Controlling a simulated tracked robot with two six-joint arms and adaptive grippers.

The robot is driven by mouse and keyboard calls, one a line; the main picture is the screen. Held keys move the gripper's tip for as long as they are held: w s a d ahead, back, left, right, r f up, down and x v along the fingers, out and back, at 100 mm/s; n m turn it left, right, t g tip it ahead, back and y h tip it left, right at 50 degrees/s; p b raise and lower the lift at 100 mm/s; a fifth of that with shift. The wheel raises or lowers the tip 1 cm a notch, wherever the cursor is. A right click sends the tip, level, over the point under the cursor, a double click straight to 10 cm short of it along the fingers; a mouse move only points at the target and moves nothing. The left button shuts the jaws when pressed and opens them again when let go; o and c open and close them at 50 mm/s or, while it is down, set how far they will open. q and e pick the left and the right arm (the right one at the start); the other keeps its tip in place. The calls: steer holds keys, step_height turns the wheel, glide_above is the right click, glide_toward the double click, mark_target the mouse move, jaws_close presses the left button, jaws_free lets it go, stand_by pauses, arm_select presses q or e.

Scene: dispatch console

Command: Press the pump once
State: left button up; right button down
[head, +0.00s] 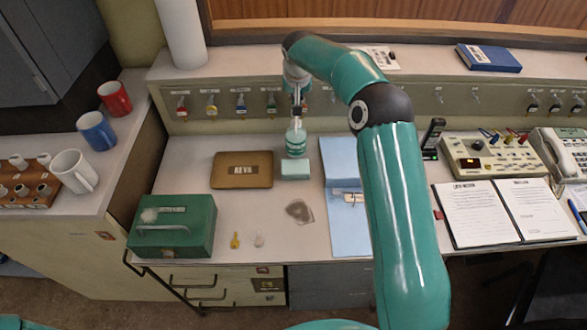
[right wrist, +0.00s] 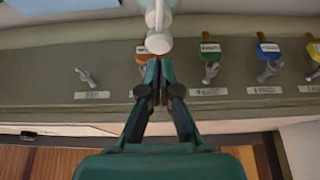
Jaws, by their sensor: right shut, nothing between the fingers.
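The pump bottle (head: 296,143) stands upright on the desk near the back panel, with teal contents in a clear body. My right gripper (head: 297,108) points down right above the bottle's top. In the right wrist view the white pump head (right wrist: 158,42) is just beyond the tips of my right gripper (right wrist: 157,68), whose fingers are shut together with nothing between them. I cannot tell whether the fingertips touch the pump head. My left gripper is not in view.
A pale teal block (head: 295,170) lies close in front of the bottle. A blue folder (head: 347,225) lies right, partly behind my arm. Key tags (head: 212,104) hang on the panel behind.

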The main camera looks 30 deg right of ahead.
step_height(320, 180, up, 6)
steer(key=p, duration=0.4)
steer(key=shift+f, duration=0.25)
